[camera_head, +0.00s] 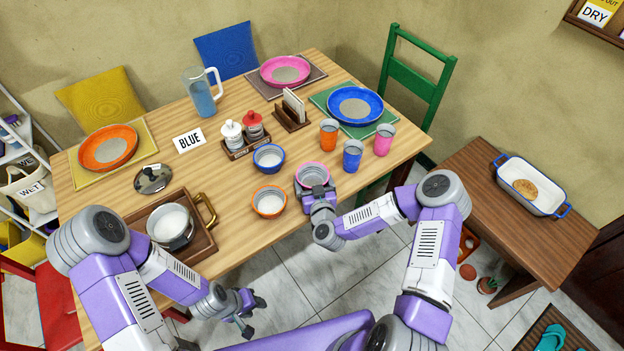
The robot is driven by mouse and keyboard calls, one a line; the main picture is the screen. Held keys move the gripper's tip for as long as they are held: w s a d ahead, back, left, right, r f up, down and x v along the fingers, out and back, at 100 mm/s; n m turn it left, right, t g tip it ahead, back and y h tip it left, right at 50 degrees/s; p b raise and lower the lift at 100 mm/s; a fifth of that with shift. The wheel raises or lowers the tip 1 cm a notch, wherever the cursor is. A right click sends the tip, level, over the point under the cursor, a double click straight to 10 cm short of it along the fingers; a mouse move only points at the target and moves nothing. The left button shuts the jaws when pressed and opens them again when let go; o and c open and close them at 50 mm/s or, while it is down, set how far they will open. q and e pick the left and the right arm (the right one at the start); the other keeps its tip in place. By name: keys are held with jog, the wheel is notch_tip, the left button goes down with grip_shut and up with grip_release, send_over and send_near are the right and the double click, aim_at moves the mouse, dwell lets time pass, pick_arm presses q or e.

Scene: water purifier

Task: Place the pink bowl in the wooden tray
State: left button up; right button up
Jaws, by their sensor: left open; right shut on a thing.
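The pink bowl (311,172) is near the front edge of the table, right of the orange bowl (269,201). My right gripper (317,193) is shut on its near side. I cannot tell whether the bowl touches the table. A brown wooden tray (202,246) lies at the table's front left with a metal pot (171,226) of white contents in it. A smaller wooden tray (232,153) holds two shakers. My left gripper (254,313) is open and empty, below and in front of the table edge.
A blue bowl (268,157) stands behind the orange bowl. Orange, blue and pink cups (384,139) stand to the right. A pot lid (153,178) lies behind the pot. Bare table lies between the pot's tray and the orange bowl.

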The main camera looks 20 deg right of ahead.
jog(key=o, duration=0.8)
jog(key=shift+f, duration=0.1)
